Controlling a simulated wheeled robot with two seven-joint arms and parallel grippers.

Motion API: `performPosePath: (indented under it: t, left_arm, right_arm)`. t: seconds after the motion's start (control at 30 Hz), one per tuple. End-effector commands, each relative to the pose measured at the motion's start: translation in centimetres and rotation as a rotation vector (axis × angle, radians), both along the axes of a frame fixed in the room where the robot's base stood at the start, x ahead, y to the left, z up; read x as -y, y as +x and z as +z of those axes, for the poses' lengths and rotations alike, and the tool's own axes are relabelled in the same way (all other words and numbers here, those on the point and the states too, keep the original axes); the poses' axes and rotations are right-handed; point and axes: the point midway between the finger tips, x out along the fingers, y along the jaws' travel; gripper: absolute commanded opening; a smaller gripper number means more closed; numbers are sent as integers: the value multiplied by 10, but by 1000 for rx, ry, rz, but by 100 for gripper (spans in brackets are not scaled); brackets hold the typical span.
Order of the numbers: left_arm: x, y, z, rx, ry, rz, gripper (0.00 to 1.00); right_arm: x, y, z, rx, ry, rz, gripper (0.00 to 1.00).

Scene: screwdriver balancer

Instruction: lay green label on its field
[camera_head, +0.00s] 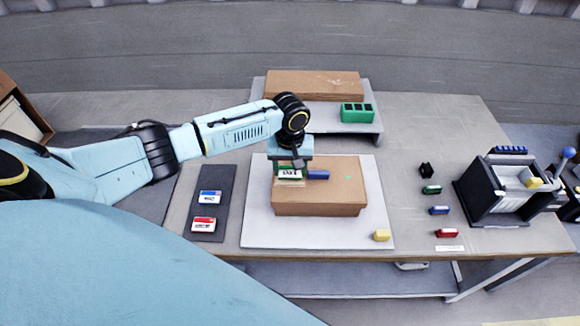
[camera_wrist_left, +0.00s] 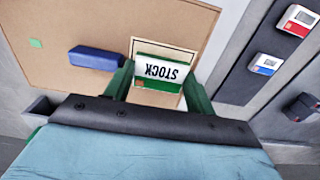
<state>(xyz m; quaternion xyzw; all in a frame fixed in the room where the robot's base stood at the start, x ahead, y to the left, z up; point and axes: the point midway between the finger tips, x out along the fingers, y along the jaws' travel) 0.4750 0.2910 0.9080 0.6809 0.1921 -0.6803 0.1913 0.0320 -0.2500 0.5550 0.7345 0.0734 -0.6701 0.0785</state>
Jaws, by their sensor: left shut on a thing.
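The green label (camera_head: 290,171) is a white block with a green edge and the word STOCK; it also shows in the left wrist view (camera_wrist_left: 163,72). My left gripper (camera_head: 290,164) is shut on it, with a green finger (camera_wrist_left: 119,82) at each side. The field (camera_wrist_left: 152,44) is a paler outlined rectangle on top of the cardboard box (camera_head: 335,197). The label is over this field and covers much of it. I cannot tell whether it touches the box. My right gripper is not in view.
A blue block (camera_head: 318,175) lies on the box close beside the label. Blue (camera_head: 210,197) and red (camera_head: 203,224) labels lie on a dark tray (camera_head: 222,178) to the left. A yellow block (camera_head: 382,235) sits on the white board (camera_head: 262,232). A raised shelf (camera_head: 325,124) stands behind.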

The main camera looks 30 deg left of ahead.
Motion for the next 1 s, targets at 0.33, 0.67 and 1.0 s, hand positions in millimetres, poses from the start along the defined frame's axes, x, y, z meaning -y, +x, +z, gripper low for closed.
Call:
performPosePath:
  t: [0.33, 0.67, 1.0]
  left_arm:
    - [0, 0, -3, 1, 1, 1, 28]
    - [0, 0, -7, 0, 0, 0, 28]
    - [0, 0, -7, 0, 0, 0, 80]
  right_arm:
    - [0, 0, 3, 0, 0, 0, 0]
    - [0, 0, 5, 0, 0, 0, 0]
    - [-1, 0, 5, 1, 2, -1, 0]
